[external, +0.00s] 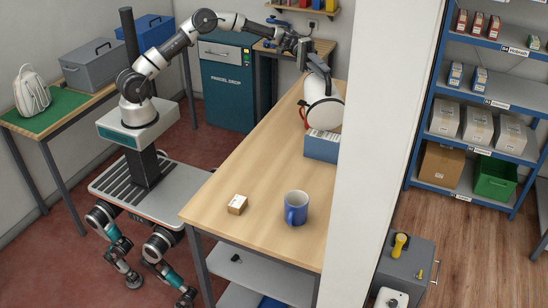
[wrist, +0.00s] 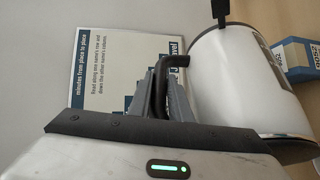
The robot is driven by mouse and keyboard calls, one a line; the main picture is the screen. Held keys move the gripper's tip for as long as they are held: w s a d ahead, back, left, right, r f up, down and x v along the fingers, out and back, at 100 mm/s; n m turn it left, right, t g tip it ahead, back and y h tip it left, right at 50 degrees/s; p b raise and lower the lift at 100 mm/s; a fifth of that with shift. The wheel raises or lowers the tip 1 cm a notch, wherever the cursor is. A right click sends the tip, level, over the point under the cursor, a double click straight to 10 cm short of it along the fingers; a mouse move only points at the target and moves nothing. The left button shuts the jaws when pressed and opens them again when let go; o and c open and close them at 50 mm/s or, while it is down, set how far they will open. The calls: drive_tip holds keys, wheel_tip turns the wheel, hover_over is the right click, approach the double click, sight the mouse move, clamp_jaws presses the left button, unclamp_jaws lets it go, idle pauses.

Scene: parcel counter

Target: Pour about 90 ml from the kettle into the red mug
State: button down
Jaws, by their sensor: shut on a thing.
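The white kettle (external: 322,112) is at the far right of the wooden counter, partly cut off by the pale wall. Its white body also fills the right of the wrist view (wrist: 240,85). My gripper (external: 303,50) is shut on the kettle's dark handle (wrist: 160,85), which shows between the fingers in the wrist view. I cannot tell whether the kettle touches the counter or how far it is tilted. A small red curved piece (external: 303,114) shows at the kettle's left edge; it may be the red mug, mostly hidden. No liquid is visible.
A blue box of cards (external: 320,148) stands close in front of the kettle. The middle of the counter (external: 262,150) is clear. A printed sign (wrist: 110,60) is behind the fingers.

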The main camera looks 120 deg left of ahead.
sight(320, 79)
drive_tip(key=shift+s+a+t+b, duration=0.3)
drive_tip(key=shift+s+a+b, duration=0.05)
drive_tip(key=shift+a, duration=0.2)
drive_tip(key=shift+s+a+f+h+b, duration=0.25)
drive_tip(key=shift+a+h+b, duration=0.05)
drive_tip(key=shift+a+b, duration=0.2)
drive_tip(key=shift+s+a+f+n+t+h+b, duration=0.3)
drive_tip(key=shift+s+a+f+n+t+b, duration=0.15)
drive_tip(key=shift+a+b, duration=0.25)
drive_tip(key=shift+w+d, duration=0.1)
drive_tip(key=shift+d, duration=0.1)
